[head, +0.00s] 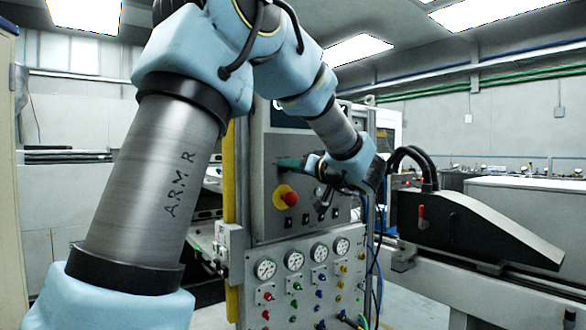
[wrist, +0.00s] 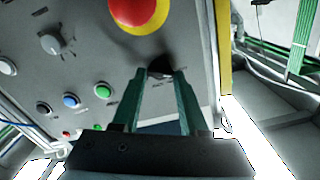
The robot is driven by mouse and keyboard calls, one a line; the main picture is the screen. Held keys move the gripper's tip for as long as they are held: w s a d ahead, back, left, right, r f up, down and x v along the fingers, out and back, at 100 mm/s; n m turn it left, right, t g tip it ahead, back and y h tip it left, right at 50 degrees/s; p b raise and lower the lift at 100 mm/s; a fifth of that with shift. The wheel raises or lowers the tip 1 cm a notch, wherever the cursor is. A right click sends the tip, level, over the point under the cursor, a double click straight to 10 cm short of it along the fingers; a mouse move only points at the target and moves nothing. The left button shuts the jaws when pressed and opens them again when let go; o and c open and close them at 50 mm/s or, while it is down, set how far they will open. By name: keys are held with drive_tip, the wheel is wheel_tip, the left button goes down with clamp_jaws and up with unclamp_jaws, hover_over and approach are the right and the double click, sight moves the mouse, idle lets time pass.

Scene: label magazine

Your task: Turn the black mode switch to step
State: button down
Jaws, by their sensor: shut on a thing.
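The black mode switch (wrist: 159,65) is on the grey panel in the wrist view, just under the red stop button. My gripper (wrist: 160,76) has its two green fingers shut on it, one on each side. Small labels around the switch are too blurred to read, so its pointed position cannot be told. In the head view my gripper (head: 289,163) reaches the panel front from the right. The switch is hidden there behind my fingers and wrist.
A red stop button on a yellow ring (wrist: 142,10) is close to the fingertips; it also shows in the head view (head: 290,198). A grey knob (wrist: 56,43), a green button (wrist: 102,91) and a blue button (wrist: 71,100) are further left. Gauges (head: 294,260) line the lower panel.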

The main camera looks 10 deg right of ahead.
drive_tip(key=shift+f+b, duration=0.15)
drive_tip(key=shift+b, duration=0.45)
drive_tip(key=shift+f+m+b, duration=0.2)
drive_tip(key=shift+m+b, duration=0.4)
drive_tip(key=shift+b, duration=0.5)
drive_tip(key=m+b, duration=0.1)
drive_tip(key=b, duration=0.2)
drive_tip(key=shift+f, duration=0.1)
drive_tip(key=m+b, duration=0.4)
drive_tip(key=shift+r+m, duration=0.2)
drive_tip(key=shift+m, duration=0.2)
drive_tip(key=m+b, duration=0.1)
drive_tip(key=m, duration=0.4)
drive_tip(key=shift+d+m+b, duration=0.1)
drive_tip(key=shift+m+b, duration=0.2)
drive_tip(key=shift+b, duration=0.1)
drive_tip(key=m, duration=0.5)
drive_tip(key=shift+p, duration=0.3)
drive_tip(key=shift+c, duration=2.2)
unclamp_jaws()
